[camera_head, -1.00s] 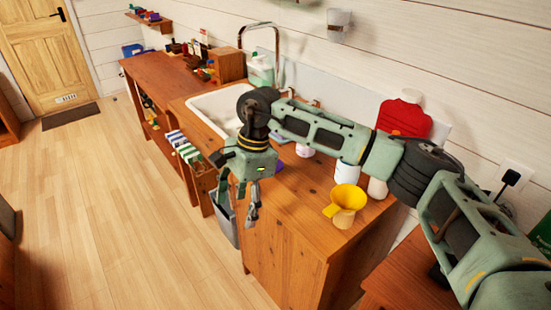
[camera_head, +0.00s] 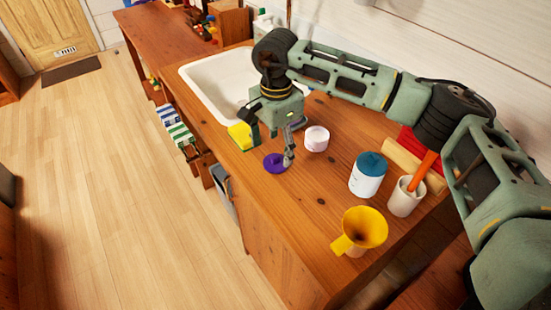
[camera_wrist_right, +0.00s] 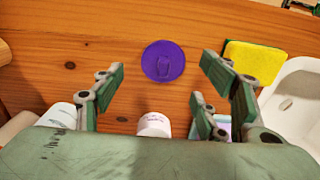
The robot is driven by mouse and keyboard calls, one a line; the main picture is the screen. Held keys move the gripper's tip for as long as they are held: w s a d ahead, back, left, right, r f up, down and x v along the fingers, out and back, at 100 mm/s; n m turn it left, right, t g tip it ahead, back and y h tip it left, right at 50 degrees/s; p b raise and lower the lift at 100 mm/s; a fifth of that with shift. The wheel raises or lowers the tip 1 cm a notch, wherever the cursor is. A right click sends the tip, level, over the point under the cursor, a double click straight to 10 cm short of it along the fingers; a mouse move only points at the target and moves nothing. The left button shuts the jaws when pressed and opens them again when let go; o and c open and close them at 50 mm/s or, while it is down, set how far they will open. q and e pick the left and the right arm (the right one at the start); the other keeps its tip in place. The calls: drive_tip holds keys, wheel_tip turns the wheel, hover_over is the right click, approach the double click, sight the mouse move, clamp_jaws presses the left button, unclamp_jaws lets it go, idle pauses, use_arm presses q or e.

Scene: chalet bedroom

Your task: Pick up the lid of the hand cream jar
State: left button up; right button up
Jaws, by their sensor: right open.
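The lid, a flat purple disc (camera_head: 274,163), lies on the wooden countertop near its front edge. My right gripper (camera_head: 270,145) is open and empty, pointing down just above the lid. Contact with the lid cannot be made out. My left gripper is not in view.
A yellow and green sponge (camera_head: 241,137) lies left of the lid, beside the white sink (camera_head: 213,82). A blue-lidded white canister (camera_head: 367,178), a cup (camera_head: 405,198) with an orange-handled tool and a yellow funnel (camera_head: 361,229) stand to the right. The counter between lid and funnel is clear.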

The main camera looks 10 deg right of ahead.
sight(276, 157)
wheel_tip(276, 157, down, 3)
drive_tip(key=shift+f+p, duration=0.1)
drive_tip(key=shift+p, duration=0.3)
drive_tip(key=shift+f, duration=0.7)
drive_tip(key=shift+w, duration=0.1)
drive_tip(key=shift+c, duration=1.3)
drive_tip(key=c, duration=0.6)
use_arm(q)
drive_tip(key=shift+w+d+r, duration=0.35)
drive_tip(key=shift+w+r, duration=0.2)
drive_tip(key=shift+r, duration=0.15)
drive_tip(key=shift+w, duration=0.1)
use_arm(e)
drive_tip(key=shift+r, duration=0.15)
